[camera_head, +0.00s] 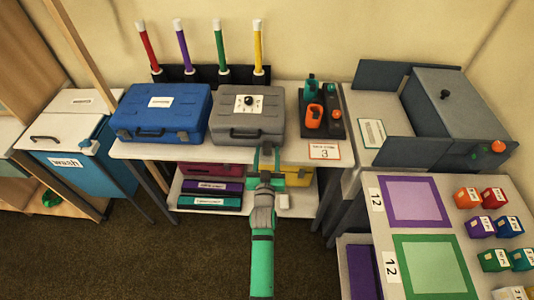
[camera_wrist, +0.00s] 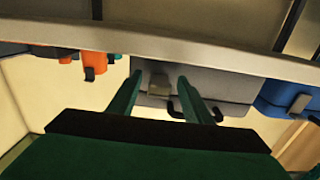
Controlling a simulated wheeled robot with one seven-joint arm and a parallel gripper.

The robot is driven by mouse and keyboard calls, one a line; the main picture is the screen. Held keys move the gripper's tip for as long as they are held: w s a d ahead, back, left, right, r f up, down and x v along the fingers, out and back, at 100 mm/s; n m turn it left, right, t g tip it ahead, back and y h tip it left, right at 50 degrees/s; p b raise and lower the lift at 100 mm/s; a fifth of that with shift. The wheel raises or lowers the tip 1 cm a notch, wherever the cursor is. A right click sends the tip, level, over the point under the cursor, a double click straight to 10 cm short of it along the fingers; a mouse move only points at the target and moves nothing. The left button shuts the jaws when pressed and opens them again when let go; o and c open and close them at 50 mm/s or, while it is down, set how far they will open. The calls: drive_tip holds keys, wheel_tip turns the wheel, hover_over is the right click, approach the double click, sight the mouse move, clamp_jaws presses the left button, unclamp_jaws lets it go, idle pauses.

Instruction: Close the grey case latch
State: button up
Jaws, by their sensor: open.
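The grey case (camera_head: 262,108) lies lid down on the white table, with a dial label on top and a dark handle at its front. In the wrist view the grey case (camera_wrist: 222,82) appears upside down. Its small grey latch (camera_wrist: 158,85) shows between my fingers, beside the dark handle (camera_wrist: 185,108). I cannot tell whether the latch stands out or lies flush. My gripper (camera_head: 266,158) is in front of the case's right front side and hides the latch in the head view. Its two green fingers (camera_wrist: 159,84) are apart, with no visible grip on the latch.
A blue case (camera_head: 165,108) stands close on the left. A dark holder with green and orange tools (camera_head: 313,117) is on the right. The table's front edge (camera_wrist: 230,62) crosses the wrist view close to my fingers. A shelf below holds several boxes.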

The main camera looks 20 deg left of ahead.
sight(268, 144)
drive_tip(key=shift+w, duration=0.1)
drive_tip(key=c, duration=1.1)
drive_tip(key=shift+o, duration=0.2)
drive_tip(key=shift+r, duration=0.15)
drive_tip(key=r+g, duration=0.1)
drive_tip(key=g, duration=0.1)
drive_tip(key=g+h, duration=0.1)
drive_tip(key=g, duration=0.1)
drive_tip(key=shift+w+r, duration=0.1)
drive_tip(key=shift+r, duration=0.3)
drive_tip(key=shift+w+a+r+g+h, duration=0.15)
drive_tip(key=shift+r+g+h, duration=0.25)
drive_tip(key=shift+g, duration=0.75)
drive_tip(key=shift+w+a+r+g+h, duration=0.1)
drive_tip(key=shift+w+r+g+h, duration=0.3)
drive_tip(key=shift+g, duration=0.75)
drive_tip(key=shift+s+r, duration=0.1)
drive_tip(key=o, duration=1.1)
drive_tip(key=shift+c, duration=0.2)
drive_tip(key=shift+s+d, duration=0.1)
